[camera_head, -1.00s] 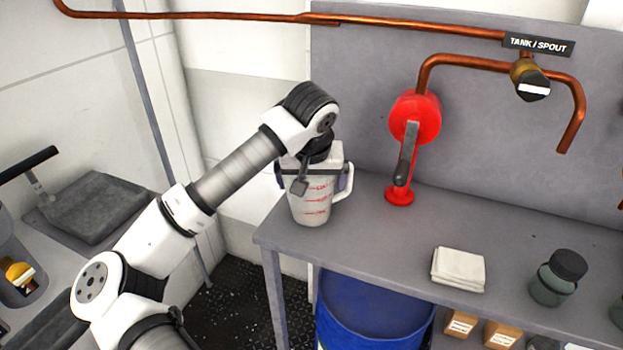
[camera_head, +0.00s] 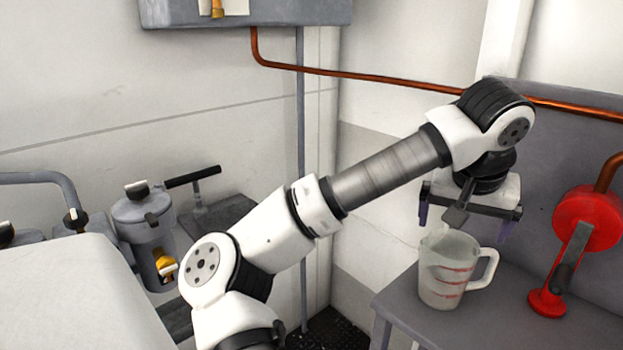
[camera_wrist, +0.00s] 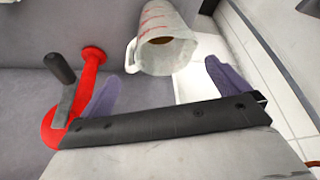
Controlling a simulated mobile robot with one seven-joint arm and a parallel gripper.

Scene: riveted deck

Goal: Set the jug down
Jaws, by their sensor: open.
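The jug (camera_head: 444,275) is translucent white with red measuring marks and a handle on its right. It stands upright on the grey bench (camera_head: 408,318), near the bench's left end. My gripper (camera_head: 465,222) is open and empty above the jug, its fingers spread wide and apart from it. In the wrist view the jug (camera_wrist: 166,45) lies beyond the open purple fingers of my gripper (camera_wrist: 160,85), and some brownish contents show through its mouth.
A red hand pump (camera_head: 588,222) with a grey lever stands on the bench to the right of the jug. A copper pipe (camera_head: 400,83) runs along the wall behind. A grey canister-like fitting (camera_head: 140,218) is at the left.

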